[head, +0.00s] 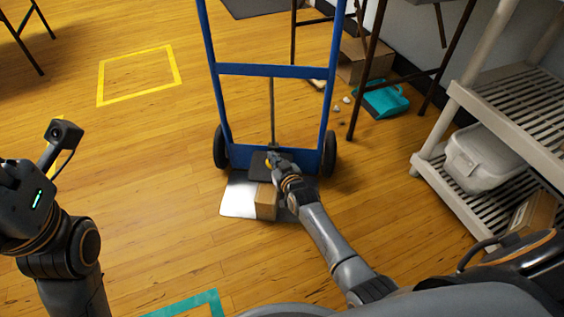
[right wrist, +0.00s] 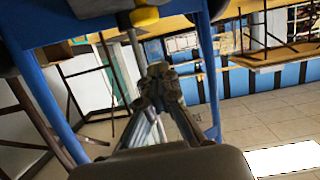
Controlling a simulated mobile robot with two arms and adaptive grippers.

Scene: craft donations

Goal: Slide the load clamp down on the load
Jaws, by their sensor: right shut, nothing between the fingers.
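A blue hand truck (head: 272,71) stands upright with a pale toe plate (head: 238,198) on the floor. A cardboard box (head: 266,203) sits on the plate. The load clamp (head: 258,166), a dark plate with a yellow knob (head: 268,161), is on the thin upright rod (head: 272,108) above the box; I cannot tell if it touches it. My right gripper (head: 274,158) is shut and empty at the clamp. In the right wrist view, the gripper (right wrist: 160,72) is beside the rod (right wrist: 133,48), just below the yellow knob (right wrist: 145,16) in the picture. My left gripper's fingers are not visible.
A grey shelf (head: 470,190) with a lidded bin (head: 484,158) stands at the right. A teal bag (head: 384,99) and open carton (head: 362,62) lie behind the truck at right. The floor left of the truck is clear, with a yellow taped square (head: 139,52).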

